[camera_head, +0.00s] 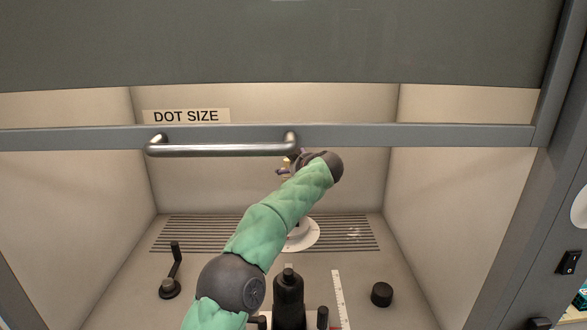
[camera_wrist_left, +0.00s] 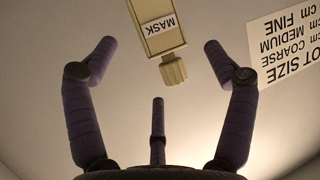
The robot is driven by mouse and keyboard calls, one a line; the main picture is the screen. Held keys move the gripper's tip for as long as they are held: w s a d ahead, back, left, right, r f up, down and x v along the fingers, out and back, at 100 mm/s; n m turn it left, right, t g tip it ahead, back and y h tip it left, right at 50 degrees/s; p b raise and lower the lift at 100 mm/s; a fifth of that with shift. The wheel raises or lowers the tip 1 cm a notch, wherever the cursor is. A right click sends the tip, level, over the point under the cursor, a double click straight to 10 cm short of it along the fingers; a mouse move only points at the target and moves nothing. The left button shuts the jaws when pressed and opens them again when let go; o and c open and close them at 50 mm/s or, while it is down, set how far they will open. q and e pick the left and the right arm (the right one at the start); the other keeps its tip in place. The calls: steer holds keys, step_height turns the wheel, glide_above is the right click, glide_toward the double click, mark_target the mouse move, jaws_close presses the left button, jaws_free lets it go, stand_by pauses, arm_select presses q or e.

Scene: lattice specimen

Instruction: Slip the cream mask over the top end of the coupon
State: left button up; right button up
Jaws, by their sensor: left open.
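The cream mask (camera_wrist_left: 180,38), labelled MASK, is in the upper middle of the left wrist view, with a ribbed cream knob (camera_wrist_left: 173,71) at its near end. My left gripper (camera_wrist_left: 159,46) is open, its purple fingers spread to either side of the mask, with a third finger below; I see no finger touching it. In the head view this gripper (camera_head: 284,168) is mostly hidden behind the sash handle and my green-sleeved arm. I cannot make out the coupon; my arm covers part of a white round disc (camera_head: 312,236) on the cabinet floor. My right gripper is not in view.
The sash rail (camera_head: 450,134) and metal handle (camera_head: 220,150) cross the front of the cabinet. A black crank (camera_head: 171,284) stands at left, a black knob (camera_head: 381,294) and white ruler strip (camera_head: 340,298) at right. A black upright piece (camera_head: 289,298) stands in front. A DOT SIZE sign (camera_head: 186,116) is behind.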

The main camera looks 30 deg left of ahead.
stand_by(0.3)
arm_select(q)
steer(key=shift+v, duration=2.55)
steer(key=v, duration=1.2)
